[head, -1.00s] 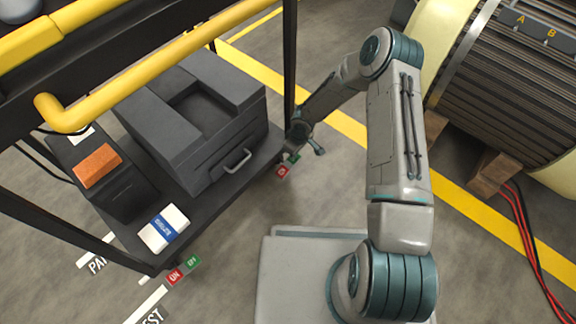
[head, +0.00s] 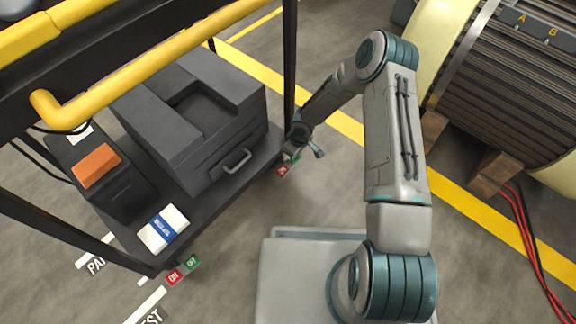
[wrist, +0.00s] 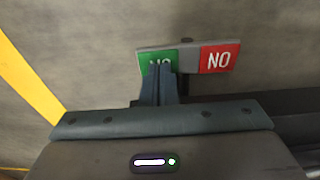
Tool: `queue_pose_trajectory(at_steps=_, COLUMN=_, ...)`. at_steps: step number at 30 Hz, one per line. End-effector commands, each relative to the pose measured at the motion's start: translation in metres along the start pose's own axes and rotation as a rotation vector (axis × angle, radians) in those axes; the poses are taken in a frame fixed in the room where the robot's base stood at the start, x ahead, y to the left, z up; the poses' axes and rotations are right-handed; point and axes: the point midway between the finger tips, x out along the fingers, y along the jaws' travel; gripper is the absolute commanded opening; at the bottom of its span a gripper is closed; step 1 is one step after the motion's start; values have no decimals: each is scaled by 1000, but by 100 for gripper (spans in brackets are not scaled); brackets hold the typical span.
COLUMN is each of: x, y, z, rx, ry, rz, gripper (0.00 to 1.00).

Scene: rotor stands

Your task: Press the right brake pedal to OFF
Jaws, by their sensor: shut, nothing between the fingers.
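The right brake pedal (head: 283,170) is a small red and green rocker at the cart's right bottom corner in the head view. In the wrist view its red half (wrist: 219,58) and green half (wrist: 145,62) lie side by side on a grey plate. The red lettering appears upside down; the green lettering is partly hidden by my fingers. My gripper (wrist: 161,72) is shut and empty, its fingertips over the green half. I cannot tell if they touch it. In the head view my gripper (head: 291,157) is small and partly covers the pedal.
Another red and green pedal (head: 182,270) is at the cart's near corner. The cart's lower shelf (head: 215,215) holds a dark case (head: 195,115), an orange block (head: 96,166) and a white-and-blue box (head: 163,228). A large drum (head: 510,90) on wooden blocks stands right, with red cables (head: 525,240) on the floor.

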Motion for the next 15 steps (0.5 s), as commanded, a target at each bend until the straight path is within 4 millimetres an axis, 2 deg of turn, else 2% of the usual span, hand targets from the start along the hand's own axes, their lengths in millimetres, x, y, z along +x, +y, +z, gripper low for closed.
queue_pose_trajectory(at_steps=9, x=5, y=0, z=1, rx=0, ry=-1, rz=0, gripper=0)
queue_pose_trajectory(at_steps=15, x=-7, y=0, z=-1, rx=0, ry=0, rz=1, gripper=0)
